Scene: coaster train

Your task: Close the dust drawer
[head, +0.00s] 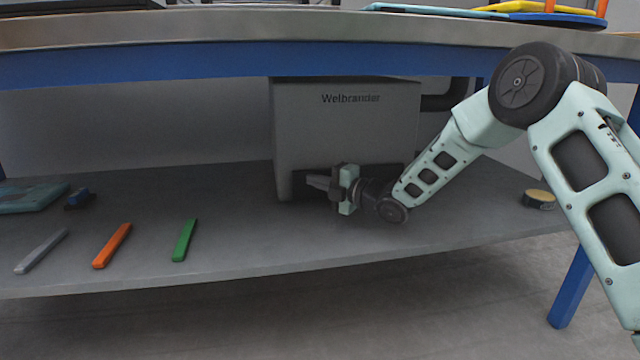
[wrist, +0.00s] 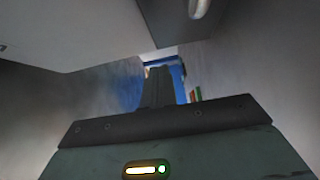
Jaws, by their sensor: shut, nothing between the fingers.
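The grey Welbrander machine (head: 345,125) stands on the lower shelf, under the bench top. A dark recess (head: 385,172) shows low on its front. The dust drawer is not clearly seen; my gripper and forearm cover much of that low area, and I cannot tell how far out it is. My gripper (head: 318,184) is low at the machine's front, fingers pointing left, shut and empty. I cannot tell whether it touches the machine. In the wrist view its dark fingers (wrist: 158,88) are together, with pale and grey surfaces close around them.
A grey bar (head: 41,251), an orange bar (head: 111,246) and a green bar (head: 185,240) lie on the shelf (head: 260,245) at left. A round tin (head: 539,198) sits at right. The bench top (head: 250,30) hangs low overhead.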

